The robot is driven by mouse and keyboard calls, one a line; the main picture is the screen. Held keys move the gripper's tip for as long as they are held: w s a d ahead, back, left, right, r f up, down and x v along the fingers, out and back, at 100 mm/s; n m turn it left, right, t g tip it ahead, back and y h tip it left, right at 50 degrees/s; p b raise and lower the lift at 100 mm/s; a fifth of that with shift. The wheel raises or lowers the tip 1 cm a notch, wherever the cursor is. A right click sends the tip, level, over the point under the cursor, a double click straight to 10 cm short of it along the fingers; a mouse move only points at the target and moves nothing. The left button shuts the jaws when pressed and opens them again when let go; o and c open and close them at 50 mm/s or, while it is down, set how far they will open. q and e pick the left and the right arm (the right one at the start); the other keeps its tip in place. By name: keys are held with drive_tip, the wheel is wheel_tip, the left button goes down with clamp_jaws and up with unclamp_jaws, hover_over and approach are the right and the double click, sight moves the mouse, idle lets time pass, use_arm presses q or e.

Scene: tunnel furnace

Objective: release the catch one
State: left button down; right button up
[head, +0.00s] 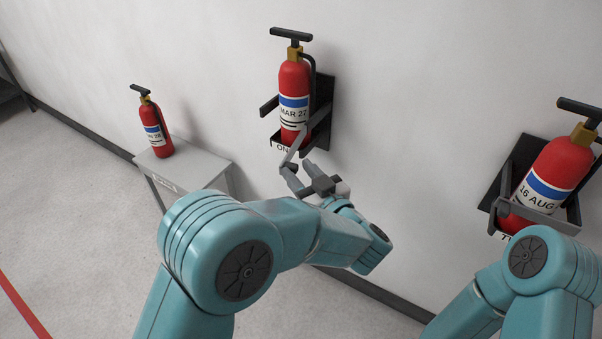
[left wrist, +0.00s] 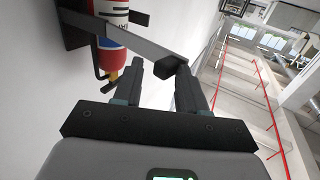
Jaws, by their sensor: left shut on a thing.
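Bracket one, a dark bracket (head: 325,98) on the wall, holds an upright red extinguisher (head: 294,78) labelled MAR 27. Its catch is a grey strap (head: 297,143) that reaches outward and down from the bracket's right side, away from the extinguisher's front. My left gripper (head: 301,172) is below the bracket, shut on the strap's dark end. In the left wrist view the strap (left wrist: 130,42) runs to a black end block (left wrist: 169,68) between the fingertips. The bracket's number label is partly hidden by the strap. My right arm shows at the lower right; its gripper is out of view.
A second wall bracket (head: 507,186) at the right holds a tilted extinguisher (head: 553,175) labelled 16 AUG, with a grey strap across its front. Another extinguisher (head: 155,128) stands on a small grey table (head: 207,163) at the left. The floor (head: 70,180) left of it is clear.

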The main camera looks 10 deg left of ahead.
use_arm(q)
drive_tip(key=shift+w+d+r+t, duration=0.3)
drive_tip(key=shift+w+d+r, duration=0.1)
drive_tip(key=shift+d+r, duration=0.1)
use_arm(e)
drive_tip(key=shift+d, duration=0.25)
use_arm(q)
drive_tip(key=shift+a, duration=0.15)
use_arm(e)
drive_tip(key=shift+a, duration=0.1)
use_arm(q)
drive_tip(key=c, duration=1)
unclamp_jaws()
drive_tip(key=shift+o, duration=0.7)
drive_tip(key=shift+w+f, duration=0.3)
drive_tip(key=shift+w, duration=0.1)
drive_tip(key=shift+o, duration=0.9)
drive_tip(key=shift+h, duration=0.3)
drive_tip(key=shift+s+r, duration=0.1)
drive_tip(key=shift+s, duration=0.15)
drive_tip(key=c, duration=0.3)
drive_tip(key=shift+o, duration=0.4)
drive_tip(key=shift+w, duration=0.1)
use_arm(e)
drive_tip(key=shift+w+a, duration=0.1)
drive_tip(key=shift+w, duration=0.05)
use_arm(q)
drive_tip(key=shift+c, duration=0.4)
